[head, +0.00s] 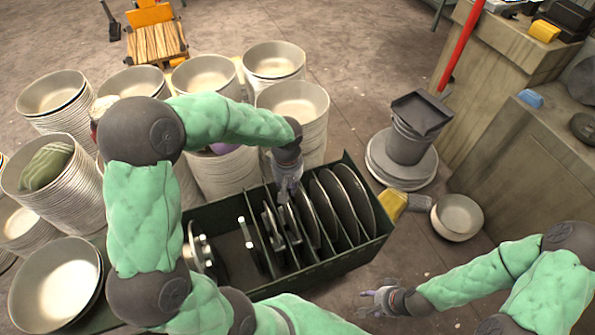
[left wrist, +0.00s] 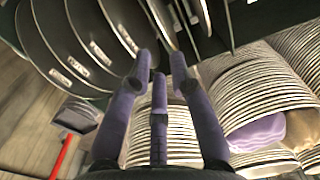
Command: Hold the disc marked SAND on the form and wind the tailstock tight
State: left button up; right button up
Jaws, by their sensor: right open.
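A dark green rack box (head: 330,275) holds several thin dark discs (head: 352,195) on edge in slots. The left wrist view shows pale labels on several discs (left wrist: 88,40); they are too small to read, so I cannot tell which disc is SAND. My left gripper (head: 287,194) is over the middle of the rack, among the disc edges. In the left wrist view its fingers (left wrist: 160,65) are spread, with no disc clearly held. My right gripper (head: 372,298) is open and empty, low in front of the rack. A round metal plate (head: 197,252) stands at the box's left end; I cannot identify form or tailstock.
Stacks of pale bowls (head: 205,75) stand behind and left of the rack. A dark bucket (head: 408,140) stands on stacked discs at the right. A small bowl stack (head: 458,216) and yellow block (head: 393,204) lie near the rack's right end.

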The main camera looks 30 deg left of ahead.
pick_arm(q)
notch_tip(320, 180, down, 7)
jog(key=b, duration=0.5)
jog(key=shift+s+r, duration=0.1)
jog(key=shift+s, duration=0.05)
jog(key=shift+f+b, duration=0.65)
jog(key=shift+f, duration=0.1)
jog(key=shift+f+b, duration=1.2)
jog(key=shift+f, duration=0.15)
dwell(0.8)
grip_shut()
jog(key=shift+r+p, duration=1.05)
jog(key=shift+r, duration=0.6)
dwell(0.5)
